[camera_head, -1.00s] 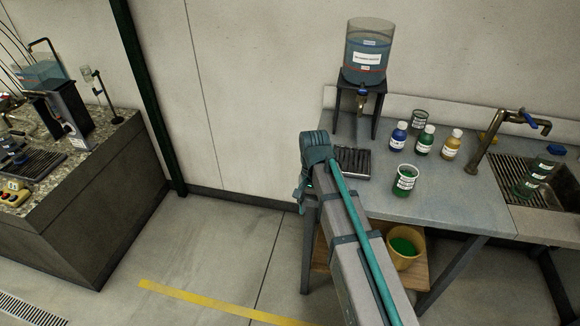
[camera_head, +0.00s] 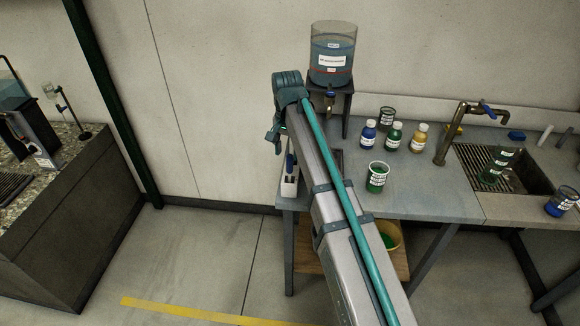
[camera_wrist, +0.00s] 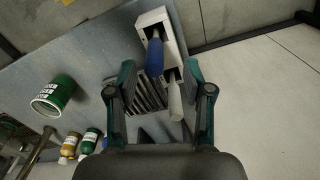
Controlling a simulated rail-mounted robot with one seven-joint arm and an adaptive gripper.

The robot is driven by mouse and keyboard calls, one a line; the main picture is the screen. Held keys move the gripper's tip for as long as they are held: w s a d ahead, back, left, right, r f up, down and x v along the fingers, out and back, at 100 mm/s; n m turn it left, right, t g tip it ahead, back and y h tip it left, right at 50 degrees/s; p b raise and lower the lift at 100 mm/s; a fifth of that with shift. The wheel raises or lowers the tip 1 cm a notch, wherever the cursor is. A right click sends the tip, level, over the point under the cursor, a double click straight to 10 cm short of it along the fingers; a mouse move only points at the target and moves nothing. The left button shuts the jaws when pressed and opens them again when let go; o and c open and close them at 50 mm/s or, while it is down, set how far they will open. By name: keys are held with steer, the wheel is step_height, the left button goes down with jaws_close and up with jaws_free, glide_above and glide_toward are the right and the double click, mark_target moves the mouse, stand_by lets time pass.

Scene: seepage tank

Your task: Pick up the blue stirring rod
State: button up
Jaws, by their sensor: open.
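The blue stirring rod (camera_wrist: 154,57) shows in the wrist view as a thick blue handle in a white holder, beside a white rod (camera_wrist: 175,100). The white holder (camera_wrist: 155,20) stands at the bench edge. In the head view the holder (camera_head: 289,188) and blue rod (camera_head: 290,164) show just left of my arm, partly covered by it. My gripper (camera_wrist: 160,74) is open and empty, its fingertips on either side of the blue rod in the wrist picture. How far the rod lies beyond the fingertips I cannot tell. In the head view my gripper (camera_head: 276,142) hangs above the holder.
A water tank (camera_head: 332,55) stands on a stand at the back. A sink (camera_head: 500,172) is at right. Floor at left is clear.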

mark_target(290, 172)
steer(key=shift+s+d+f+p, duration=0.15)
steer(key=shift+f+p, duration=0.35)
steer(key=shift+f, duration=0.65)
steer(key=shift+d+f+p, duration=0.15)
steer(key=shift+f+p, duration=0.35)
steer(key=shift+f, duration=1.35)
jaws_close()
